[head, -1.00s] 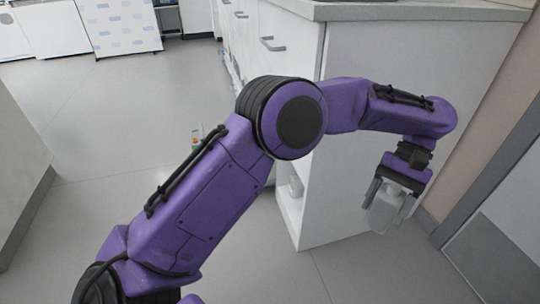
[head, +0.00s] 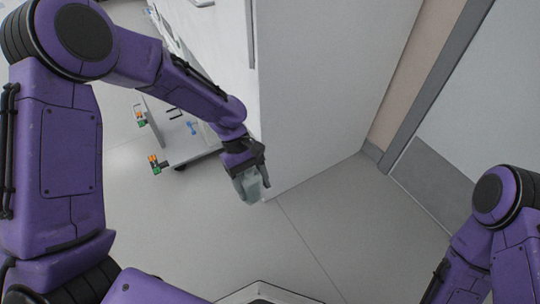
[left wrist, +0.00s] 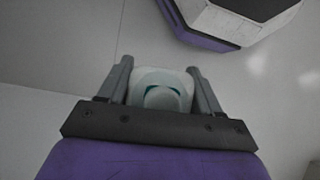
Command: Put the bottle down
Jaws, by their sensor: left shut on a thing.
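A pale, translucent grey-green bottle (head: 252,187) hangs in my left gripper (head: 251,184), in the middle of the head view. The gripper is shut on it, one finger on each side, and points down. The bottle is above the grey floor, close to the lower corner of a white cabinet side; I cannot tell its exact height. In the left wrist view the bottle (left wrist: 160,88) sits between the two fingers (left wrist: 160,92), its whitish end and a teal band showing. My right arm shows at the lower right of the head view, but its gripper is out of view.
The white cabinet side (head: 325,90) stands right behind the left gripper. A low grey cart (head: 185,142) with orange and green corners is to the left. A grey door (head: 475,130) is at the right. The floor (head: 290,240) in front is clear.

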